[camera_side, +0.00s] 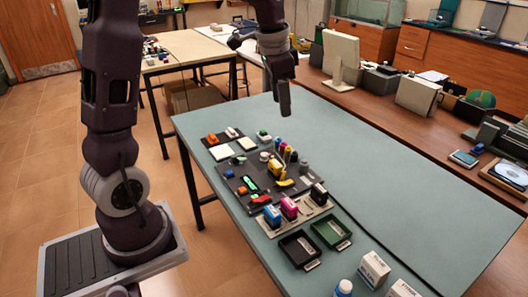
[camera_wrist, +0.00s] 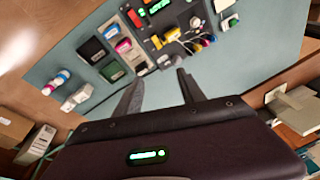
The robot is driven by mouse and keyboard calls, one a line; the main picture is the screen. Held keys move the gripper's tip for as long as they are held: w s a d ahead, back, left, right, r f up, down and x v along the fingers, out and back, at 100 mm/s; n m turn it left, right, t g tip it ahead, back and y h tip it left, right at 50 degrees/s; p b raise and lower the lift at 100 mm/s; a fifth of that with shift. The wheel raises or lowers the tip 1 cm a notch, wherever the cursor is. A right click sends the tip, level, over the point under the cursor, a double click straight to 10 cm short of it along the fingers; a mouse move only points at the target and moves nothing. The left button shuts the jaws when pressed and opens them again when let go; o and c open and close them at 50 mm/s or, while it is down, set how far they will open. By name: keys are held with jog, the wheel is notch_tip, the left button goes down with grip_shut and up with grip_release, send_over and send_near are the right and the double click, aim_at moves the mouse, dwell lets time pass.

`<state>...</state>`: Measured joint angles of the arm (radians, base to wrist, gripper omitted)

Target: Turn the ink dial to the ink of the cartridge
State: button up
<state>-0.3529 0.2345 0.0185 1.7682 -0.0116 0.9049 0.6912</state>
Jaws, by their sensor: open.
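A dark panel (camera_side: 236,180) lies on the blue-green table, with a green lit display (camera_side: 250,185). A yellow block, apparently the cartridge (camera_side: 275,170), stands on the panel; a yellow piece also shows in the wrist view (camera_wrist: 173,34). Small coloured posts, including blue, magenta and yellow, stand in a row behind it (camera_side: 289,152). A grey knob (camera_side: 304,166) is beside them; I cannot tell for sure which part is the ink dial or where it points. My gripper (camera_side: 285,112) is above the table behind the panel, touching nothing. In the wrist view its fingers (camera_wrist: 159,76) are apart and empty.
Blue (camera_side: 272,216), magenta (camera_side: 289,207) and black (camera_side: 318,193) cartridges stand in a holder in front of the panel. A black tray (camera_side: 283,249) and a green tray (camera_side: 331,233) lie nearer. White boxes (camera_side: 374,267) stand at the front. The table's right side is clear.

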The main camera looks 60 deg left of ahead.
jog(key=w+a+f, duration=0.4)
jog(key=a+f, duration=0.2)
jog(key=a, duration=0.1)
jog(key=m+g, duration=0.2)
jog(key=m, duration=0.1)
send_over(264, 154)
notch_tip(264, 154, down, 15)
jog(key=shift+s+d+f, duration=0.1)
jog(key=shift+d, duration=0.05)
notch_tip(264, 154, down, 7)
jog(key=shift+f, duration=0.1)
grip_shut()
